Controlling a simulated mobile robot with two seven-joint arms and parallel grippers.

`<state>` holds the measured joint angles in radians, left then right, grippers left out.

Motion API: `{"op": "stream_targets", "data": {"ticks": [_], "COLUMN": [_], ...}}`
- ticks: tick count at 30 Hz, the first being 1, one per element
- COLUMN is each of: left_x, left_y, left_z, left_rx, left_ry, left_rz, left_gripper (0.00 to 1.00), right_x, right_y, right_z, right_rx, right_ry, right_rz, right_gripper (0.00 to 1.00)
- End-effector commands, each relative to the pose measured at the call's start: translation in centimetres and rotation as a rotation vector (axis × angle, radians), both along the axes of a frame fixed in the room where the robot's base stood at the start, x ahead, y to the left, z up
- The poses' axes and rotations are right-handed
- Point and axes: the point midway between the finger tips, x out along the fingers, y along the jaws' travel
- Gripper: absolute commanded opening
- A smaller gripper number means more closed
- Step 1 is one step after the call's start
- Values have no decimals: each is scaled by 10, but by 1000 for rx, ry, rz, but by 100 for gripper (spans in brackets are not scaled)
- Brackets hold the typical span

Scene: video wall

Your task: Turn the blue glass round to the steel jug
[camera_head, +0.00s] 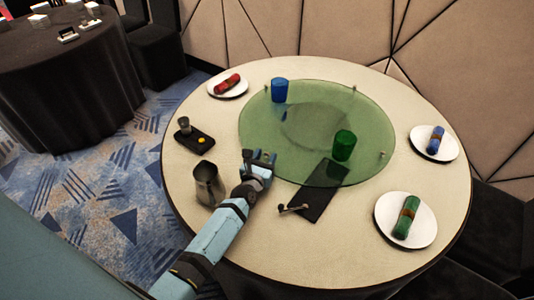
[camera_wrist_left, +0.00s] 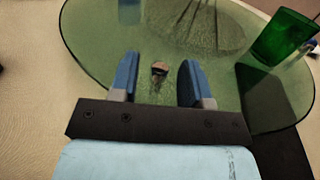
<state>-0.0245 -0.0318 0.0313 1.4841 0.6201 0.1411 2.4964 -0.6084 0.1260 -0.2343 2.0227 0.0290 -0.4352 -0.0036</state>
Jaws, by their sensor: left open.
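The blue glass (camera_head: 279,91) stands upright at the far left of the green glass turntable (camera_head: 375,115). The steel jug (camera_head: 207,184) stands on the table at the near left, apart from the turntable. My left gripper (camera_head: 261,157) is over the turntable's near-left edge, to the right of the jug. In the left wrist view its two blue fingers are apart (camera_wrist_left: 160,80), with a small knob (camera_wrist_left: 159,68) of the turntable (camera_wrist_left: 95,35) between them. The knob is hidden in the head view. Whether the fingers touch it I cannot tell. My right gripper is out of view.
A green glass (camera_head: 344,146) stands at the turntable's near right; other rim knobs (camera_head: 381,155) stick up. A dark mat (camera_head: 325,190) lies partly under the rim. A black tray (camera_head: 194,141) is at left. White plates with rolled napkins sit around the table.

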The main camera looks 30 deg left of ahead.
Motion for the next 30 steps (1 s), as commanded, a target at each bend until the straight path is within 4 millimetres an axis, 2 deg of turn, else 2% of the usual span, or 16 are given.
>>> {"op": "stream_targets", "data": {"ticks": [6,14,20,30], "left_x": [15,16,16,16], "left_y": [2,2,2,2], "left_z": [0,0,0,-1], "left_rx": [2,1,1,1], "left_ry": [0,0,0,1], "left_rz": [0,0,0,-1], "left_gripper": [43,43,0,0], "right_x": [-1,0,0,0], "right_y": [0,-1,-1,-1], "right_z": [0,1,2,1], "right_rx": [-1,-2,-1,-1], "right_ry": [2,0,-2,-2], "right_rz": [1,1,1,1], "right_gripper": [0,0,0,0]}}
